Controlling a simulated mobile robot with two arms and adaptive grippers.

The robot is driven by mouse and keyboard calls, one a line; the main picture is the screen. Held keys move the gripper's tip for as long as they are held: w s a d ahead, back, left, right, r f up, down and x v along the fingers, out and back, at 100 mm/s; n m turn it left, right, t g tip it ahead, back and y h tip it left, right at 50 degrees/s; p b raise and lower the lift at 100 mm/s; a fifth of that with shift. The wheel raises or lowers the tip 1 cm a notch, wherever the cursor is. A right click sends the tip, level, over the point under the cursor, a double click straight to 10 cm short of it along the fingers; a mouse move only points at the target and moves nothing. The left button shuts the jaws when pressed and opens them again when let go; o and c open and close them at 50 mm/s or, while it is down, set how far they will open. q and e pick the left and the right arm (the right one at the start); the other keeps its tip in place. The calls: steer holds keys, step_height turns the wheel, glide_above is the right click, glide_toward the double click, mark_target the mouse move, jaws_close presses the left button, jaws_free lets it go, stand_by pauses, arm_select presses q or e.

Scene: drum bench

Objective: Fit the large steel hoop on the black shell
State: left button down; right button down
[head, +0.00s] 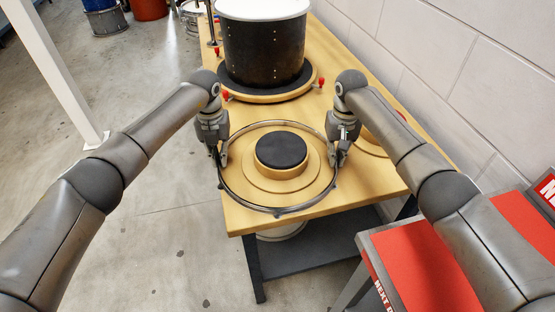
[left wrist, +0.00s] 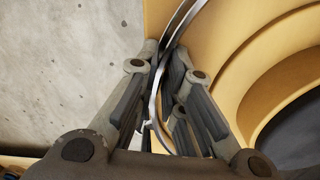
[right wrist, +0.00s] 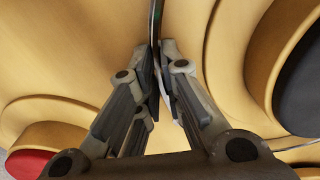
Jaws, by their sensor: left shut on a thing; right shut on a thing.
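The large steel hoop (head: 277,211) is a thin ring around the round wooden stand with a dark pad (head: 281,150), near the bench's front end. My left gripper (head: 221,160) is shut on the hoop's left side; the hoop shows between its fingers in the left wrist view (left wrist: 163,85). My right gripper (head: 336,160) is shut on its right side; the hoop also shows in the right wrist view (right wrist: 156,35). I cannot tell if the hoop touches the bench. The black shell (head: 264,50) stands upright on a dark round mat, with a white top (head: 262,8).
The shell's round wooden base (head: 270,96) has red knobs around it. Another wooden disc (head: 372,146) lies partly behind my right arm. A red-topped table (head: 430,260) stands at the front right. The wall (head: 430,60) runs along the bench's right side.

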arm_select(q)
steer(key=shift+w+r, duration=0.1)
steer(key=shift+r, duration=0.05)
arm_select(e)
steer(key=shift+r, duration=0.15)
